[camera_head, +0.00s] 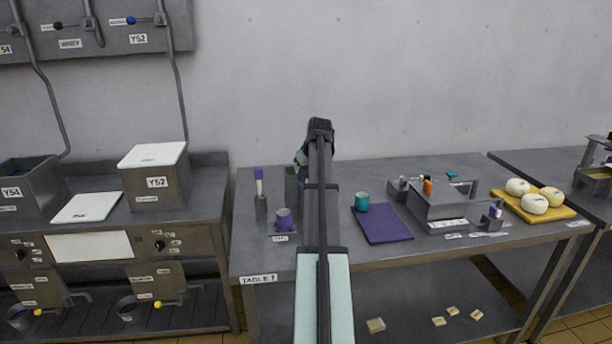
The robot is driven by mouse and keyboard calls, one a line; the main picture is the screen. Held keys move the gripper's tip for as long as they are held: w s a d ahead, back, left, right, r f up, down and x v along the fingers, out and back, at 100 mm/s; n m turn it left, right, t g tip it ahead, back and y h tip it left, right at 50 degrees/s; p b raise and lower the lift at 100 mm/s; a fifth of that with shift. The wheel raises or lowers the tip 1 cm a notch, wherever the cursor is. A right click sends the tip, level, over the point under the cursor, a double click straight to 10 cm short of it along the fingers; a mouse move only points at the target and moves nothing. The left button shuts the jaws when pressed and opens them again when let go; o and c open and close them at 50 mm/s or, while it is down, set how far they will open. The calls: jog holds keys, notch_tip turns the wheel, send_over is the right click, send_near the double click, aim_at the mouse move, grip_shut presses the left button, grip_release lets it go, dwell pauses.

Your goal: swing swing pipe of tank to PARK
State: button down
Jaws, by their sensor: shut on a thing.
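A grey tank labelled Y52 (158,196) with a white lid (153,155) stands on the left bench. A tank labelled Y54 (42,188) stands at the left edge, open on top. A thin grey pipe (178,95) comes down from the wall panel to the Y52 tank, and another pipe (47,95) comes down to Y54. Low outlets with yellow knobs show under the bench. I cannot tell which pipe is the swing pipe, and I can read no PARK label. My arm rises through the middle of the view; its gripper end is hidden behind it.
The wall panel (95,42) has a black and a blue knob. The middle table (340,255) carries a purple cup (284,219), a teal cup (362,202), a purple mat (382,224), a grey caddy (440,205) and a yellow board (566,212) with pale rounds. A white lid (87,207) lies between the tanks.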

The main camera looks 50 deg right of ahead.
jog(key=shift+w+m+g+h, duration=0.15)
jog(key=shift+m+h, duration=0.25)
jog(key=shift+m, duration=0.75)
jog(key=shift+s+m+g+h, duration=0.1)
jog(key=shift+m+g+h, duration=0.25)
jog(key=shift+m, duration=0.8)
jog(key=c, duration=1.1)
grip_release()
jog(key=shift+a, duration=0.1)
jog(key=v, duration=1.3)
jog(key=shift+a+r, duration=0.15)
jog(key=shift+r, duration=0.25)
